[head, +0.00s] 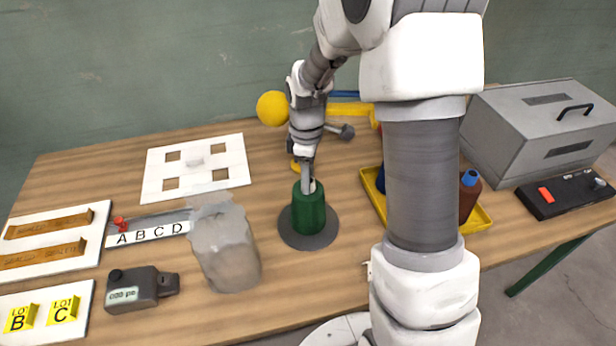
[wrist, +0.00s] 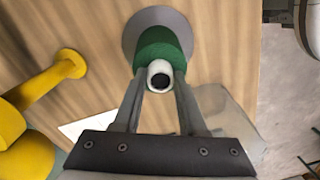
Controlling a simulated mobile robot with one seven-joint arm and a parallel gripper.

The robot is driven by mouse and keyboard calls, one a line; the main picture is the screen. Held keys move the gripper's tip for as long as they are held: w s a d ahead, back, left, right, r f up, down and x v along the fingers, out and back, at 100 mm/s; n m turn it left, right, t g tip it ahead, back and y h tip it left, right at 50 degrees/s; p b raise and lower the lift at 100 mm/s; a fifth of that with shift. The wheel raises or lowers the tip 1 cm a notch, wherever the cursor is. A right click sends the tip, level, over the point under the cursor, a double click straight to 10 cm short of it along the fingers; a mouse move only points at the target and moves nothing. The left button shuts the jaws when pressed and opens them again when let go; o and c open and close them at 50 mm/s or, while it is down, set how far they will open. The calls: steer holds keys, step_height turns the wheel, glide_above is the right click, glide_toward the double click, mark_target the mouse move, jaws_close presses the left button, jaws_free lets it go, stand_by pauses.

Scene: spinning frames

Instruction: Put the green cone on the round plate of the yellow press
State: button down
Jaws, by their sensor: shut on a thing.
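The green cone (head: 308,210) is upright, with a pale tube end at its top. My gripper (head: 308,183) comes down from above and is shut on that top; the wrist view shows the fingers (wrist: 160,88) on either side of the pale tube end, with the green body (wrist: 160,45) beyond. A flat grey round disc (head: 292,238) lies beneath the cone on the table; whether the cone's base touches it I cannot tell. Yellow parts with a ball (head: 272,108) and a bar (head: 350,110) stand behind, partly hidden by my arm. No separate round plate shows on them.
A grey wrapped-looking lump (head: 228,252) stands close left of the disc. A white board with square holes (head: 215,158) lies behind it. A yellow tray (head: 483,222) with bottles is at right, partly behind my arm. A grey case (head: 540,125) stands farther right.

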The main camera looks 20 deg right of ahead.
steer(key=shift+f, duration=0.15)
steer(key=shift+c, duration=2.3)
jaws_free()
step_height(320, 180, up, 12)
steer(key=s+r+m+t, duration=0.3)
steer(key=s+r+m, duration=0.2)
steer(key=s, duration=0.5)
steer(key=s+r+m+t, duration=0.3)
steer(key=s+r+m, duration=0.2)
steer(key=s+m, duration=0.3)
steer(key=shift+s+r+p, duration=0.15)
steer(key=shift+s+p, duration=0.25)
steer(key=shift+s, duration=0.85)
